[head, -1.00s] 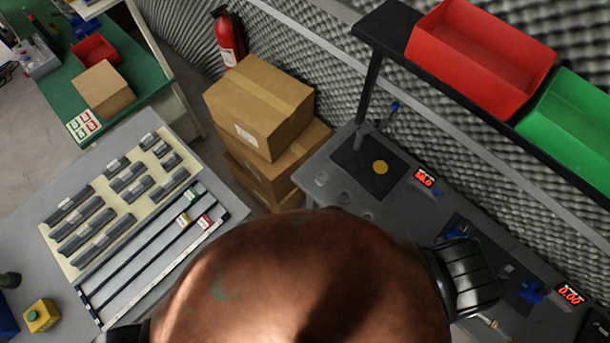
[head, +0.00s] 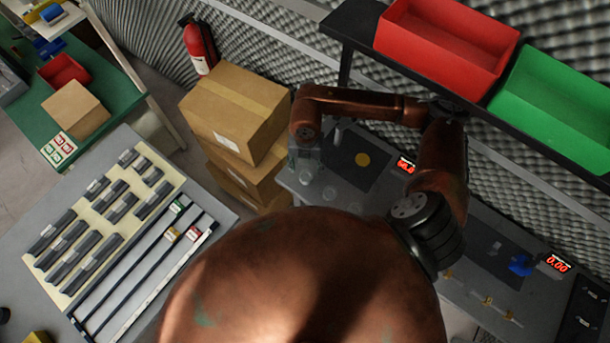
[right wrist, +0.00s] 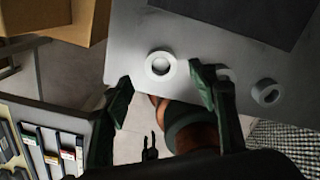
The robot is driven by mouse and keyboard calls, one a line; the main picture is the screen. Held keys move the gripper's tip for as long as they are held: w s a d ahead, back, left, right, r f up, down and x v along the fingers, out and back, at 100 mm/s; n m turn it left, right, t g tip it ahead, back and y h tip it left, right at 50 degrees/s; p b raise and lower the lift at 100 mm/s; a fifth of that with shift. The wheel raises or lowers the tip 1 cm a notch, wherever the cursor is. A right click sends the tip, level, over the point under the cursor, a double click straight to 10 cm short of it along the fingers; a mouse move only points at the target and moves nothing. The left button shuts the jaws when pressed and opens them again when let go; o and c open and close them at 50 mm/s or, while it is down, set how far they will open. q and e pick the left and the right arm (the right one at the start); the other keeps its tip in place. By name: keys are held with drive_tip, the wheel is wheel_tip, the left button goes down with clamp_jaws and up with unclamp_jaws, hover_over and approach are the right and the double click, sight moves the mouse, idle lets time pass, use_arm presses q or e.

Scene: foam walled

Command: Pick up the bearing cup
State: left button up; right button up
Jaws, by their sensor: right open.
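Pale round cups stand in a row on the grey bench (head: 375,200). In the right wrist view one white ring-shaped cup (right wrist: 160,67) lies between the fingertips in the picture, near the bench edge. A second cup (right wrist: 225,73) is partly hidden by the right finger, and a third cup (right wrist: 267,92) is further right. I cannot tell which is the bearing cup. My right gripper (right wrist: 160,80) is open and empty, apart from the cups. In the head view this gripper (head: 305,157) hangs over the bench's left end. My left gripper does not show clearly.
Stacked cardboard boxes (head: 235,110) stand close left of the bench end. A black shelf with a red bin (head: 447,45) and a green bin (head: 555,97) runs above the bench.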

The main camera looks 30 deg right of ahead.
sight(306, 177)
drive_tip(key=shift+w+d+f+p, duration=0.1)
drive_tip(key=shift+f+p, duration=0.1)
drive_tip(key=shift+f, duration=1.15)
drive_tip(key=shift+w+d+f+p, duration=0.1)
drive_tip(key=shift+f+p, duration=0.05)
drive_tip(key=shift+f, duration=1.2)
drive_tip(key=shift+s, duration=0.1)
drive_tip(key=c, duration=1.4)
